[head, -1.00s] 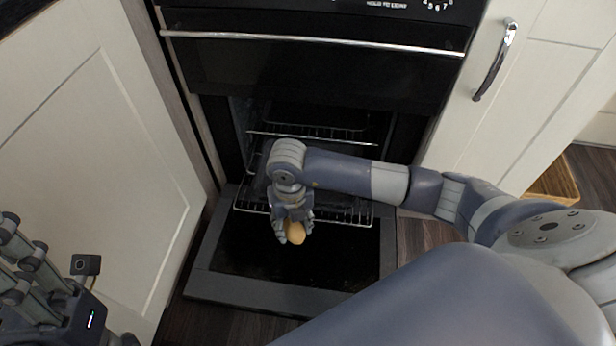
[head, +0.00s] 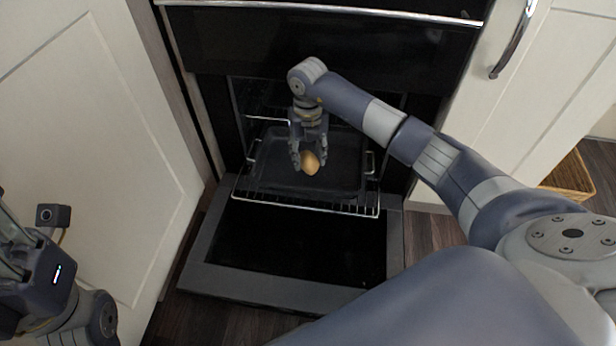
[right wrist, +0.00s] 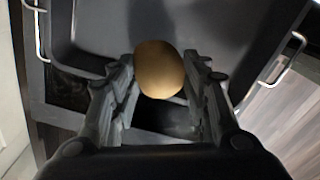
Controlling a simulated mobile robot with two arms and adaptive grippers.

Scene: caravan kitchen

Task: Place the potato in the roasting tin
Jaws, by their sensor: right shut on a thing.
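The brown potato (head: 310,162) is held between the fingers of my right gripper (head: 308,158), which is shut on it. The potato also shows in the right wrist view (right wrist: 159,69), between the two fingers (right wrist: 165,85). The dark roasting tin (head: 344,176) with metal side handles sits on the pulled-out oven rack. The gripper and potato are over the tin; in the right wrist view the tin (right wrist: 95,40) lies below the potato. I cannot tell the exact height between them. My left arm is at the lower left edge; its fingers are not clearly in view.
The oven door (head: 290,250) is folded down in front of the wire rack (head: 300,202). The oven's upper panel (head: 320,50) is above the opening. White cupboards stand on both sides. A wicker basket (head: 570,178) is at the right.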

